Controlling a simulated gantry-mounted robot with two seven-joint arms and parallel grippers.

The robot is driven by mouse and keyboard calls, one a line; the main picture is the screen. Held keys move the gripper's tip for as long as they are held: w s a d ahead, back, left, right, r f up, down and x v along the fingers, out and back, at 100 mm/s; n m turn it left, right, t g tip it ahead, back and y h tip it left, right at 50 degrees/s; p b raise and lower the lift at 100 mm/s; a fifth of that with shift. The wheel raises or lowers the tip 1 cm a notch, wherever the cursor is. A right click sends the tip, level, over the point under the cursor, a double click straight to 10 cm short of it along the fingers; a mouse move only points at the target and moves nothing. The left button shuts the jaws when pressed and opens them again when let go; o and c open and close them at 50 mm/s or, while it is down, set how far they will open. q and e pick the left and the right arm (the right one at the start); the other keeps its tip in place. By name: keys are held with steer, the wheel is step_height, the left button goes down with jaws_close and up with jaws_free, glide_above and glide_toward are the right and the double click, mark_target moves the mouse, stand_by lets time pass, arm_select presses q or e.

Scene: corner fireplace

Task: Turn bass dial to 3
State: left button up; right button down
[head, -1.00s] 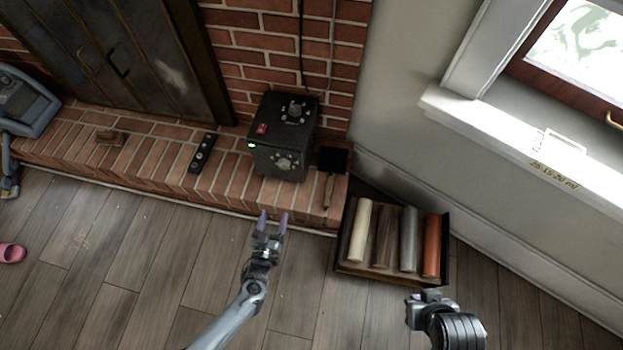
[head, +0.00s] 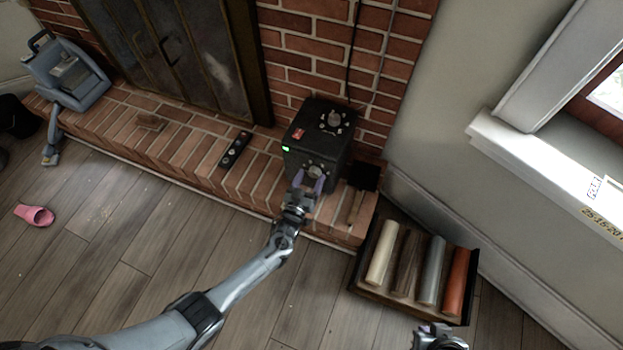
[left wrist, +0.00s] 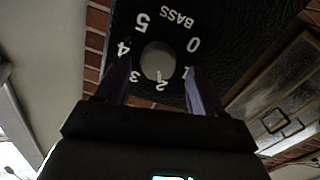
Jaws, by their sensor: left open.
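The black amplifier box (head: 302,158) stands on the brick hearth. Its front carries the round bass dial (head: 316,171). In the left wrist view the grey bass dial (left wrist: 158,60) is ringed by white numbers 0 to 5 and the word BASS, upside down. My left gripper (head: 308,179) is open at the front of the box. In the left wrist view its fingers lie on either side of the dial, with gaps visible; contact is not evident. My right gripper (head: 438,338) is partly cut off at the bottom edge, its jaws unclear.
Another knob (head: 334,119) and a red switch (head: 299,134) are on the box's top. A remote (head: 235,150) lies left on the hearth and a dark brush (head: 362,177) right. A tray of coloured rolls (head: 372,286) stands on the floor. A pink slipper (head: 36,215) lies left.

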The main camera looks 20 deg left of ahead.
arm_select(q)
steer(key=shift+w+d+f, duration=0.1)
steer(key=shift+w+d, duration=0.15)
steer(key=shift+w, duration=0.3)
steer(key=shift+a, duration=0.15)
steer(key=c, duration=1.1)
steer(key=shift+o, duration=0.2)
